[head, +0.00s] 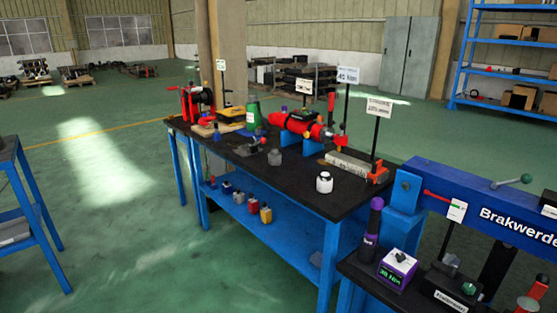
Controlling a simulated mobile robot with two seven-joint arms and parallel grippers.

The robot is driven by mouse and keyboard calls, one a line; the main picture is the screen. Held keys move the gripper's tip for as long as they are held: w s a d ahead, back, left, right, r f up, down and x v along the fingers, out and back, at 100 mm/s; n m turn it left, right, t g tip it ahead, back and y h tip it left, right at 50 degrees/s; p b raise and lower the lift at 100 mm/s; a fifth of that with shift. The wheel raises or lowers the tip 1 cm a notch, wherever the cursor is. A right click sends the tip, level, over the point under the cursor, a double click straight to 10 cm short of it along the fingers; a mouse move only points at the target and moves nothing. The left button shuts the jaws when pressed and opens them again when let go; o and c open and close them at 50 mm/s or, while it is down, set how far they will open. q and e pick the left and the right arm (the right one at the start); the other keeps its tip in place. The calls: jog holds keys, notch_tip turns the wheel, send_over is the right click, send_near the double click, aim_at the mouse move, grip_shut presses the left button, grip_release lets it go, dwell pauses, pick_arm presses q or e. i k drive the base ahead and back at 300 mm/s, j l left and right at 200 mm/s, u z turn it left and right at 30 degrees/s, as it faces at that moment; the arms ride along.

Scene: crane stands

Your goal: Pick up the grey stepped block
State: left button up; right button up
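A long grey bar-like piece (350,163) lies farther right on the same bench, beside a red part. Neither of my grippers is in view.
A white jar (324,182) stands near the bench's front edge. A red machine (298,125), a green bottle (253,117) and sign posts stand behind. A blue beam (480,205) crosses the right side. Green floor (120,220) is open at left.

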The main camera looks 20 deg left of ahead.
aim_at(274, 158)
jog(key=i+j+z, duration=0.15)
jog(key=z, duration=0.2)
jog(key=i+j+z, duration=0.1)
jog(key=j+z, duration=0.3)
jog(key=i+j+z, duration=0.1)
jog(key=j, duration=0.2)
jog(key=i+j+z, duration=0.15)
jog(key=j, duration=0.2)
jog(key=i+j, duration=0.1)
jog(key=j, duration=0.35)
jog(key=i+j, duration=0.1)
jog(key=j, duration=0.35)
jog(key=i+j+z, duration=0.1)
jog(key=j, duration=0.35)
jog(key=i+j, duration=0.1)
jog(key=j, duration=0.35)
jog(key=i+j, duration=0.1)
jog(key=j, duration=0.35)
jog(key=z, duration=0.05)
